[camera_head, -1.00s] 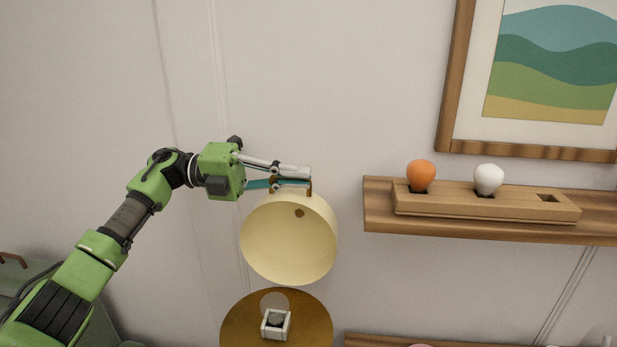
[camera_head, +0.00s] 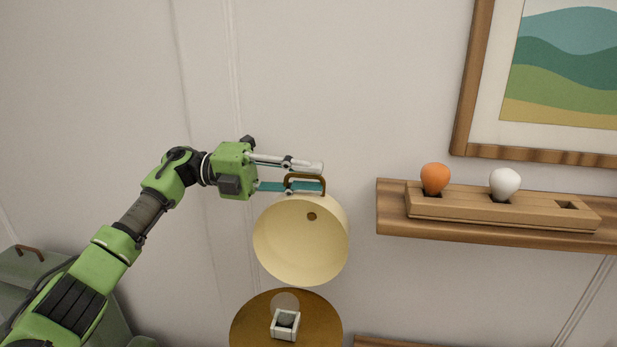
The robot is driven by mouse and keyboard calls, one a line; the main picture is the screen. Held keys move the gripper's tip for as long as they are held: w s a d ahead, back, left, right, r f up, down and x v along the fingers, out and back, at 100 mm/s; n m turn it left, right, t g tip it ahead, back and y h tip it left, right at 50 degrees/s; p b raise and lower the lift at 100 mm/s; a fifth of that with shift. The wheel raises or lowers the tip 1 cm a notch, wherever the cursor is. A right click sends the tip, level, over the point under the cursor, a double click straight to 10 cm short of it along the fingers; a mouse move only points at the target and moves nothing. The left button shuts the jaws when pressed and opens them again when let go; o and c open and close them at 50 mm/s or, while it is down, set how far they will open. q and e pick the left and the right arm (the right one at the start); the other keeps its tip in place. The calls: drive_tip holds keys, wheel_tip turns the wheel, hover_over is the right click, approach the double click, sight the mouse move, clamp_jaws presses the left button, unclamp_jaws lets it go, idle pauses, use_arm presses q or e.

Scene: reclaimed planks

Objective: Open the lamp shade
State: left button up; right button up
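The cream lamp shade (camera_head: 300,243) is tilted up with its hollow inside facing me, above and apart from the round brown lamp base (camera_head: 250,328). A small dark hole shows inside it near the top. Its brown handle (camera_head: 305,178) stands on the top rim. My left gripper (camera_head: 321,178) is at the handle, its pale upper finger above the bar and its teal lower finger below, parted with a gap between them. A white square socket (camera_head: 286,325) with a dark middle sits on the base, with a faint translucent round shape behind it. My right gripper is not in view.
A wooden shelf (camera_head: 388,222) on the right wall carries a wooden holder (camera_head: 530,211) with an orange bulb (camera_head: 435,178), a white bulb (camera_head: 504,184) and an empty slot. A framed picture (camera_head: 470,100) hangs above. A grey-green box with a handle is at lower left.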

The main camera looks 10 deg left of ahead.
use_arm(q)
drive_tip(key=a, duration=1.1)
drive_tip(key=shift+a, duration=0.35)
drive_tip(key=shift+f, duration=0.1)
